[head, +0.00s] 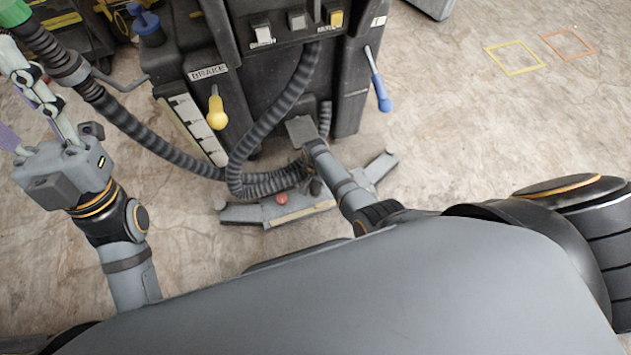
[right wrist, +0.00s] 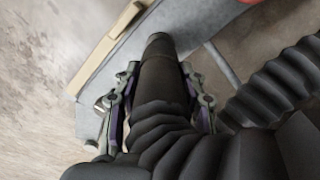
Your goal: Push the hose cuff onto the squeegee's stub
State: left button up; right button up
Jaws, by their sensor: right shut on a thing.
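The squeegee (head: 240,214) lies on the floor in front of the machine, a grey bar with a red knob (head: 282,198). My right arm reaches down over it, hiding its right gripper's fingers in the head view. In the right wrist view, my right gripper (right wrist: 158,74) is shut on the dark hose cuff (right wrist: 160,88), one finger on each side. The cuff's far end lies over the grey squeegee body (right wrist: 122,52). I cannot tell whether the stub is inside the cuff. My left gripper (head: 30,112) is open and empty at the far left.
The ribbed hose (head: 273,115) loops down from the dark machine (head: 240,75). A yellow-handled lever (head: 217,112) and a blue-handled lever (head: 381,94) stick out of it. Another hose (head: 125,120) runs near my left gripper.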

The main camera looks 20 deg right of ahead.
aim_at(316, 186)
jog(key=shift+f+b, duration=1.5)
jog(key=shift+f, duration=0.35)
jog(key=o, duration=1.3)
jog(key=shift+r, duration=0.1)
notch_tip(316, 186, up, 11)
jog(key=p, duration=0.8)
